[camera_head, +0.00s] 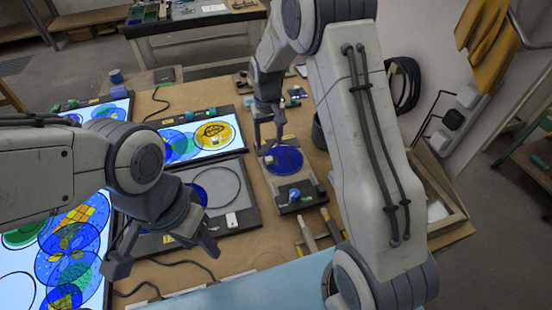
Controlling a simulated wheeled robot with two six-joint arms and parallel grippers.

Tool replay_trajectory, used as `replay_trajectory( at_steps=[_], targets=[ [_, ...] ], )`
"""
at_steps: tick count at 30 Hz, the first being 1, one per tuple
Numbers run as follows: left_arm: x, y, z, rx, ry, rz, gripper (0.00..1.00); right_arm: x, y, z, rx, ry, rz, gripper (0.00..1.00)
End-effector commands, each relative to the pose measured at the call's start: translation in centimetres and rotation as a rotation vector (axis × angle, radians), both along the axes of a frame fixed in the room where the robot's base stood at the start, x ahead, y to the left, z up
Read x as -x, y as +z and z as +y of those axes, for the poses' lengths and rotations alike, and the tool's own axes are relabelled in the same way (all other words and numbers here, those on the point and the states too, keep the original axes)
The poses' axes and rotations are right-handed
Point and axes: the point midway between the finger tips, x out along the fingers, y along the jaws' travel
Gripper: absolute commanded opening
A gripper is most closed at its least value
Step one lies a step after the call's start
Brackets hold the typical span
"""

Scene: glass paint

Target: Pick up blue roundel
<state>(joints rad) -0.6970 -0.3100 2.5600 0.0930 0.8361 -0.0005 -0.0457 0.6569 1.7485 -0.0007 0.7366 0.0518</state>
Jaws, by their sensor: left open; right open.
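A dark blue roundel (286,161) lies on a grey stand (268,186) right of the table's middle. A small pale piece sits on or in front of its left part. My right gripper (269,147) points down at the roundel's upper left edge, its fingers apart. I cannot tell whether they touch it. Another blue disc (200,190) shows partly at the left of a grey panel with a circle outline (233,184), behind my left gripper. My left gripper (164,257) is open and empty at the lower left, in front of that panel.
A lit panel (226,147) with blue and yellow discs stands behind the grey panel. A larger lit panel (88,262) with coloured discs is at the left. Handled tools (307,236) lie front right; a dark cup (318,133) stands near my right arm. Cables cross the table's front.

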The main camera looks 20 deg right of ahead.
Motion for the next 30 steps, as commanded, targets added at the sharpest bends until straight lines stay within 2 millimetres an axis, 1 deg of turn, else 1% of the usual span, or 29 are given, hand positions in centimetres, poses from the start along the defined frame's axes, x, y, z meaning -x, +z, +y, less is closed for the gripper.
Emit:
replay_trajectory(
  at_steps=[1,5,8,12,15,19,25,26,27,30],
  targets=[
    [0.0,0.3,0.0,0.000,0.000,0.000,0.50,0.1,-0.6,-0.1,0.000,-0.001,0.004,0.62],
    [0.0,0.4,0.0,0.000,0.000,0.000,0.50,0.1,-1.5,-0.1,0.000,-0.002,0.002,0.62],
    [0.0,1.0,0.0,0.000,0.000,0.000,0.50,0.3,-2.3,0.0,0.000,-0.001,0.004,0.62],
    [0.0,2.1,0.0,0.000,0.001,0.000,0.50,0.7,-4.4,0.3,0.000,-0.001,0.006,0.62],
    [0.0,2.2,0.0,0.000,0.001,0.000,0.50,0.6,-5.9,0.3,0.000,-0.001,0.004,0.62],
    [0.0,2.3,0.0,0.000,0.001,0.000,0.50,0.5,-6.7,0.4,0.000,0.000,0.000,0.62],
    [0.0,2.2,0.0,0.000,0.001,0.000,0.50,0.5,-6.7,0.4,0.000,0.001,-0.001,0.62],
    [0.0,2.2,0.0,0.000,0.001,0.000,0.50,0.5,-6.7,0.4,0.000,0.002,-0.001,0.51],
    [0.0,2.2,0.0,0.000,0.001,0.000,0.50,0.5,-6.7,0.4,0.000,0.002,-0.001,0.36],
    [0.0,2.2,0.0,0.000,0.001,0.000,0.50,0.5,-6.7,0.5,0.000,0.002,-0.001,0.00]
  ],
)
